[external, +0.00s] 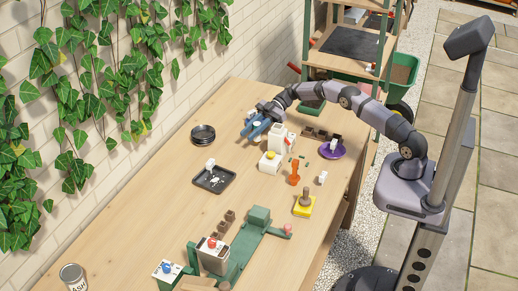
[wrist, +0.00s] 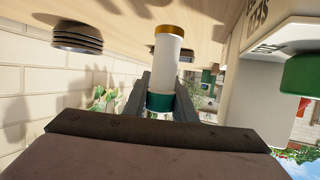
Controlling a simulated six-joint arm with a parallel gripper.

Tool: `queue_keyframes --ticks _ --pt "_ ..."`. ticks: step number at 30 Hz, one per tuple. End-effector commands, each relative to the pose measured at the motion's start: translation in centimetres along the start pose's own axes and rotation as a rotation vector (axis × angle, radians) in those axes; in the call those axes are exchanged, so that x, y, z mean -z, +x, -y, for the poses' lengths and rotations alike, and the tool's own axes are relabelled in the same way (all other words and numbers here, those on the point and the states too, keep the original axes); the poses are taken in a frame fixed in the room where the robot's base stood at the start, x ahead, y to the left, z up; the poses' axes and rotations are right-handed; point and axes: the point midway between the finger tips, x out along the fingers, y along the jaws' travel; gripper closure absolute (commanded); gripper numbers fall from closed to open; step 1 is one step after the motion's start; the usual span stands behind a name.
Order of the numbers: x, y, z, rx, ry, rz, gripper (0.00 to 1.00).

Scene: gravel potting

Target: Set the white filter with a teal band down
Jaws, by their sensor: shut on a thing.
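The white filter with a teal band (wrist: 166,65) is in the wrist view, its gold-coloured end toward the wooden table and its teal band low between the fingers. My gripper (wrist: 160,95) is shut on it around the banded part. I cannot tell whether the gold end touches the table. In the external view my gripper (external: 256,127) is over the far part of the table, just left of a white container (external: 278,138). The filter cannot be made out clearly there.
A stack of dark saucers (external: 203,135) stands left of my gripper, and a black tray (external: 214,180) lies nearer. A white box with a yellow top (external: 270,163), an orange cylinder (external: 294,175) and a purple saucer (external: 331,149) are nearby.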

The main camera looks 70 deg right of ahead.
Motion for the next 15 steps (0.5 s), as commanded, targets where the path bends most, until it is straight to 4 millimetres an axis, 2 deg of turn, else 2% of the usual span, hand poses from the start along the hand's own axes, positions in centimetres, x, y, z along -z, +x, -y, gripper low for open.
queue_keyframes --ticks 6,15 --pt "-2.0 0.8 0.0 0.000 0.000 -0.001 1.00" --pt "-2.3 0.8 0.0 0.000 -0.001 -0.001 1.00"
